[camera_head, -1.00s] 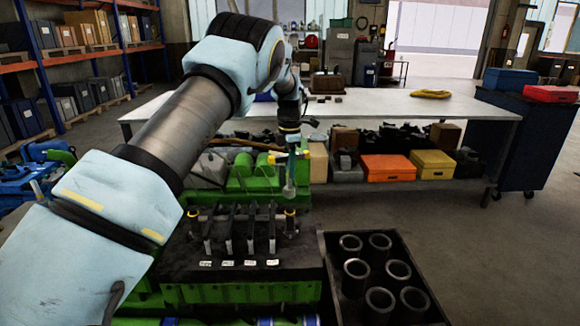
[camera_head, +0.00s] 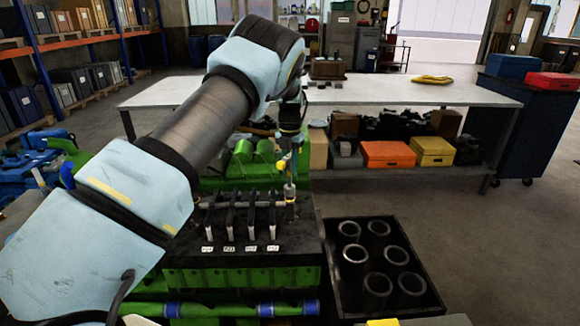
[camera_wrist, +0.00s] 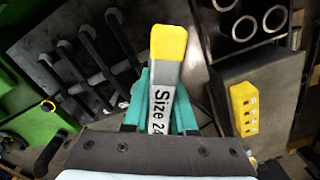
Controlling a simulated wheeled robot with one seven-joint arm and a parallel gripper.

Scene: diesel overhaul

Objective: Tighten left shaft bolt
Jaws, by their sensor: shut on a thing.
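My gripper (camera_head: 291,146) is shut on a wrench-like tool with a yellow end, labelled "Size 2" with the rest cut off; the tool (camera_wrist: 165,75) lies between the teal fingers in the wrist view. In the head view its grey socket end (camera_head: 290,190) points down at the right end of the shaft (camera_head: 240,205), over the bolt there. The socket hides that bolt; whether it is seated cannot be told.
Several upright black levers (camera_head: 251,217) stand along the shaft on the green engine block (camera_head: 240,278). A black tray (camera_head: 327,285) with metal cylinders stands to its right. A yellow slotted block (camera_wrist: 243,108) shows in the wrist view. A white workbench (camera_head: 385,94) lies behind.

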